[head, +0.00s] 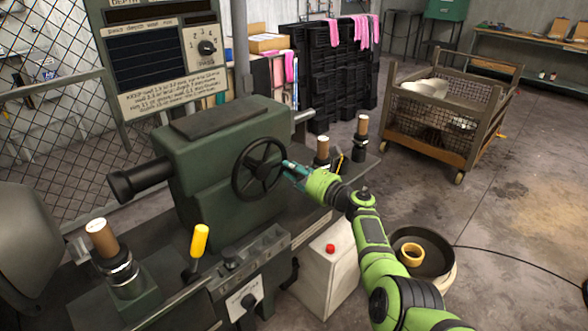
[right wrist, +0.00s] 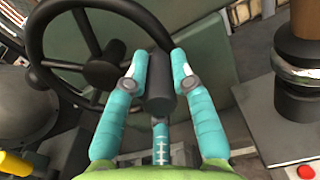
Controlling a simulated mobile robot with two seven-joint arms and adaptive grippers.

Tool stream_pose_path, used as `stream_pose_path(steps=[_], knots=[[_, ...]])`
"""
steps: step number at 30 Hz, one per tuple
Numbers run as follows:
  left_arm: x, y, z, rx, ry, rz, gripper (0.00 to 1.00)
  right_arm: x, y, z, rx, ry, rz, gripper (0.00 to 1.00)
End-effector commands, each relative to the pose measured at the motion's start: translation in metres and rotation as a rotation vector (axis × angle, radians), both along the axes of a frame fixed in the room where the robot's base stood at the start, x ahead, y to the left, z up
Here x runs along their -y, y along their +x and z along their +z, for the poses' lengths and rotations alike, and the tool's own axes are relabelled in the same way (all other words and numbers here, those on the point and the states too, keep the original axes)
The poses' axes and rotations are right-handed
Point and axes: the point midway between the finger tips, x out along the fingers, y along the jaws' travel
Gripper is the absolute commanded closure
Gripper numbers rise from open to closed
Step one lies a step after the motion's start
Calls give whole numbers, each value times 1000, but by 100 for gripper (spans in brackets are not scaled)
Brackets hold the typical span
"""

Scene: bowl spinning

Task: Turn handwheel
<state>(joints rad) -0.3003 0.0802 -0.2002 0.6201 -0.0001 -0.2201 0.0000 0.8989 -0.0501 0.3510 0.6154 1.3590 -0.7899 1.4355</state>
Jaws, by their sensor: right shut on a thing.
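The handwheel (head: 259,170) is a black spoked wheel on the front of the green lathe housing (head: 206,165). It also shows at the upper left of the right wrist view (right wrist: 98,60). A dark cylindrical handle (right wrist: 160,84) stands out from its rim. My right gripper (head: 288,171) is at the wheel's right side. In the right wrist view its two teal fingers (right wrist: 158,72) sit on either side of the handle, shut on it. The handle is largely hidden by the fingers in the head view. My left gripper is not in view.
A yellow-topped lever (head: 199,240) and wooden-topped posts (head: 322,153) stand around the machine. A white box with a red button (head: 330,248) is below my right arm. A wire-sided cart (head: 450,110) stands at the back right. Open floor lies on the right.

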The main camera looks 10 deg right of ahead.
Motion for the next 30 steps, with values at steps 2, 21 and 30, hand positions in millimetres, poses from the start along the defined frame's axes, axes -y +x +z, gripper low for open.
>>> stream_pose_path(steps=[2,21,30], knots=[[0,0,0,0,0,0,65,-1,-1,-4,-7,-3,4,100],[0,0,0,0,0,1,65,-1,-1,-2,-3,-2,2,51],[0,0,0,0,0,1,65,10,-13,-3,-1,-3,-1,51]])
